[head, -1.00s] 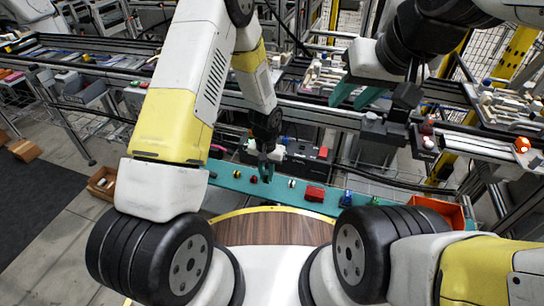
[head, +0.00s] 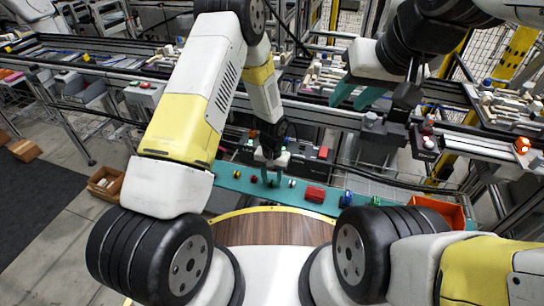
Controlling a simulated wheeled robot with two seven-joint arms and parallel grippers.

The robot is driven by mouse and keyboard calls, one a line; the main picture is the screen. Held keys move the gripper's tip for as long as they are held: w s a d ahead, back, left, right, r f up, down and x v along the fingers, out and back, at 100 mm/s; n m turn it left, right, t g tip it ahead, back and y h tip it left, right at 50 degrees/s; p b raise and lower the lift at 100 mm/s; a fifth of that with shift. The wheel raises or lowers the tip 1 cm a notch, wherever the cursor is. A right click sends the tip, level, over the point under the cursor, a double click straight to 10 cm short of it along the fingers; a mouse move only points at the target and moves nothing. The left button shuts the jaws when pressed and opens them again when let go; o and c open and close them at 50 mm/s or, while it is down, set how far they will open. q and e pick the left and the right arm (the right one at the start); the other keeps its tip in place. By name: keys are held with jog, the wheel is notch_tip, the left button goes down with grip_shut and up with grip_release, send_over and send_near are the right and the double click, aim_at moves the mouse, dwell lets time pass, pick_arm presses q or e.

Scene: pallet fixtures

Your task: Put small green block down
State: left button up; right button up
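A small dark green block (head: 273,184) appears to sit on the teal strip (head: 227,180), just below and between the fingertips of my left gripper (head: 271,178). The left gripper points down, and its two teal fingers are spread with a gap between them. It is too small to tell whether a finger touches the block. My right gripper (head: 356,98) is raised at the upper right, away from the strip. Its teal fingers are apart and empty.
On the strip, a small red item (head: 254,179) lies left of the green block, a small pale item (head: 292,183) right of it. Further right are a red block (head: 315,194) and a blue item (head: 345,198). An orange-red bin (head: 445,212) stands at the right end.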

pick_arm(q)
jog(key=shift+r, duration=0.1)
notch_tip(320, 180, up, 12)
notch_tip(320, 180, up, 12)
jog(key=n+t, duration=0.1)
send_over(272, 181)
jog(key=a, duration=0.4)
jog(key=s+a+r+t+h, duration=0.1)
jog(key=s+a+r+t, duration=0.2)
jog(key=r, duration=0.5)
jog(key=s+a+r+n+t, duration=0.1)
jog(key=s+a+r, duration=0.2)
jog(key=s+r, duration=0.3)
jog(key=s+a+r+n+t+h, duration=0.1)
jog(key=s+a+r, duration=0.3)
jog(key=s+r, duration=0.3)
jog(key=s, duration=0.3)
jog(key=shift+s+a, duration=0.15)
jog(key=shift+s, duration=0.25)
